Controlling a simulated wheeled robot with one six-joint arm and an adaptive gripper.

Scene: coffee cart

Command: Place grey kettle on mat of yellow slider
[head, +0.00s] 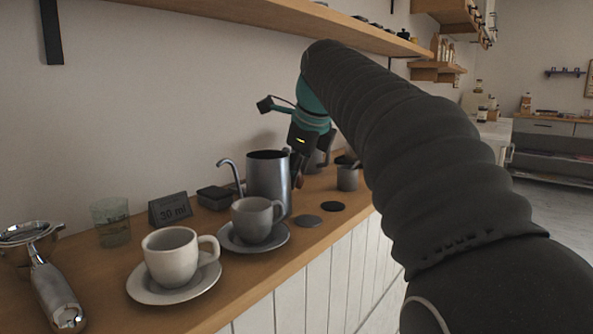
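The grey kettle (268,178), a tall metal vessel with a thin gooseneck spout on its left, stands upright on the wooden counter behind the grey cup. My gripper (297,178) points down at the kettle's right side, where its handle is. The fingers are small, dark and partly overlapped with things behind, so I cannot tell whether they are closed on the handle. A grey round disc (307,221) and a black round disc (333,206) lie flat near the counter's front edge. I cannot make out a yellow slider.
A grey cup (252,222) and a white cup (170,258) stand on saucers in front. A "30 ml" sign (170,210), a glass (111,222), a portafilter (52,290) and a black box (214,198) are left. A small grey pot (347,178) stands right. A shelf (270,25) hangs above.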

